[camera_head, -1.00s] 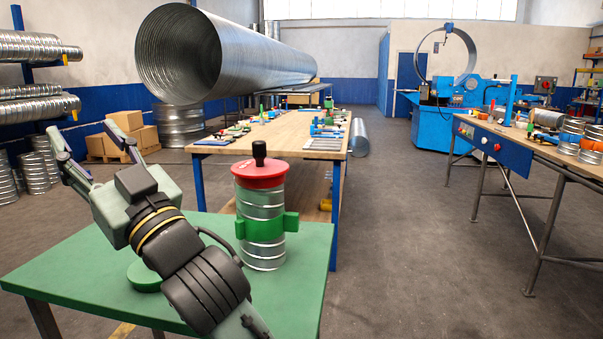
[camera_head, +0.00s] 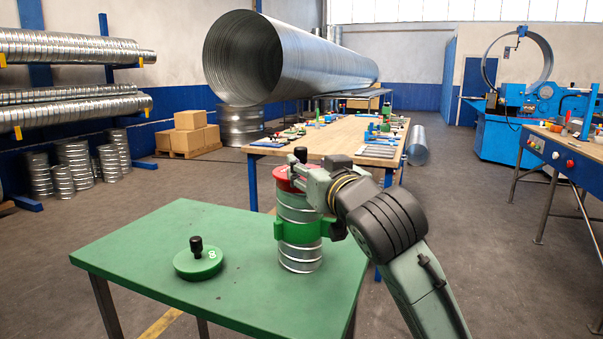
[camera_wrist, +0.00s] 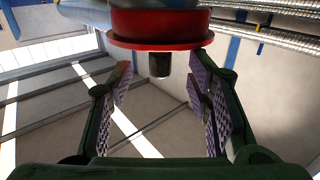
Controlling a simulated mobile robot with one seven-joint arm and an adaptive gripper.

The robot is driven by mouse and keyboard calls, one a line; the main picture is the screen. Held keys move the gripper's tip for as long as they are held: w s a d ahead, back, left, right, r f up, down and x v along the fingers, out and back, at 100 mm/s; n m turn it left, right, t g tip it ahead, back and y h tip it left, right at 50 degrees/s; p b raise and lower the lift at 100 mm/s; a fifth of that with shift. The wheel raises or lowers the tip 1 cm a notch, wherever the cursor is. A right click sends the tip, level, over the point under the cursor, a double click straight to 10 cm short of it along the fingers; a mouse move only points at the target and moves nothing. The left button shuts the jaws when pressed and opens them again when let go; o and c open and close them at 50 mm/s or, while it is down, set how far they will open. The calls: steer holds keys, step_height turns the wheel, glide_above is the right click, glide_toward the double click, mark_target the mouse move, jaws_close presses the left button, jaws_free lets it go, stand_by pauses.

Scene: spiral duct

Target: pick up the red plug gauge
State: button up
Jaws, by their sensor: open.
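The red plug gauge (camera_head: 283,180), a red disc with a black knob (camera_head: 300,152), sits on top of a ribbed metal duct piece (camera_head: 299,212) on the green table. My gripper (camera_head: 303,168) is at the gauge from the right and hides part of its top. In the wrist view, which looks inverted, the red gauge (camera_wrist: 160,28) is at the top and its black knob (camera_wrist: 160,65) hangs between the open fingertips (camera_wrist: 160,82). Gaps show on both sides of the knob, so nothing is gripped.
A green clamp (camera_head: 297,231) goes around the duct piece. A green plug gauge (camera_head: 198,262) with a black knob lies on the left of the green table (camera_head: 140,246). A wooden workbench (camera_head: 335,138) with tools stands behind. The table's left part is mostly free.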

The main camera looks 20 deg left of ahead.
mark_target(303, 161)
steer(key=shift+p+x, duration=0.8)
steer(key=shift+x, duration=2.35)
steer(key=shift+c, duration=0.3)
jaws_close()
